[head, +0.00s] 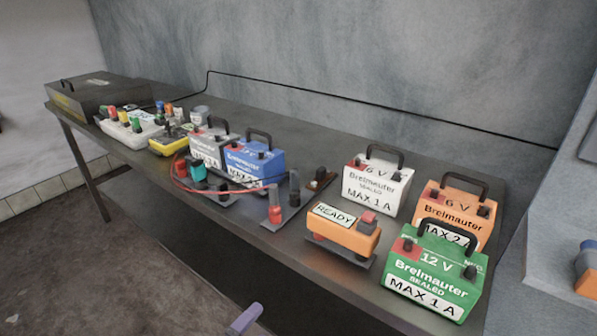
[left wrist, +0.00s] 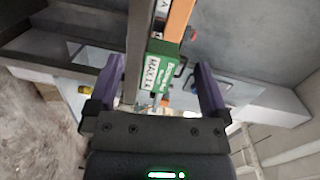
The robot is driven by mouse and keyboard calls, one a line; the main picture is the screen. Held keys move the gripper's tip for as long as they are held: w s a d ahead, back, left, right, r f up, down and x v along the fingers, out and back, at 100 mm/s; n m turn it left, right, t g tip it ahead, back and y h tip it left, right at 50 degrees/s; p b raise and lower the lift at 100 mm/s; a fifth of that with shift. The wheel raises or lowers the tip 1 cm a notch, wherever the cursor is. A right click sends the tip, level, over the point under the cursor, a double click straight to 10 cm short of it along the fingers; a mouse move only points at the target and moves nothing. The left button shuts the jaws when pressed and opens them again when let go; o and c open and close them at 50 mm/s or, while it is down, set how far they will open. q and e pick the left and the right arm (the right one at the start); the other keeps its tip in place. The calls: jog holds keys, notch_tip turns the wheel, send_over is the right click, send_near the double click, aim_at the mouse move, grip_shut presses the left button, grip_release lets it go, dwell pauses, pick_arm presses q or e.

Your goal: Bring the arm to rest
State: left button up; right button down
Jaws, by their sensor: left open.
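My left gripper (left wrist: 157,68) shows in the left wrist view with its two purple fingers wide apart and nothing between them. In the head view only a purple finger of my left gripper (head: 244,319) shows at the bottom edge, in front of the bench and over the dark floor. It appears apart from the bench. The rest of the left arm is out of the head view. My right gripper is in neither view.
A long dark bench (head: 215,220) runs along the wall. A green battery (head: 437,272), an orange battery (head: 457,215), a white battery (head: 378,185) and a READY box (head: 343,232) stand toward its right end. A blue battery (head: 253,162) and several smaller items stand further left. Floor in front looks clear.

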pick_arm(q)
jog(key=s+a+f+n+g+y, duration=0.2)
jog(key=s+a+f+n+y, duration=0.15)
jog(key=f, duration=0.55)
jog(key=s+a+f+n+g+y, duration=0.25)
jog(key=f+n, duration=0.25)
jog(key=f, duration=0.3)
jog(key=s+a+f+n+g+y, duration=0.2)
jog(key=s+a+f+n, duration=0.2)
jog(key=f, duration=0.5)
jog(key=s+f+n+g, duration=0.4)
jog(key=s, duration=0.7)
jog(key=s+a+f+n+g+y, duration=0.1)
jog(key=s+f+n+g, duration=0.2)
jog(key=s, duration=0.9)
notch_tip(320, 180, down, 2)
jog(key=shift+s+a+f+n+g, duration=0.15)
jog(key=shift+a+n+g, duration=0.15)
jog(key=shift+n, duration=0.35)
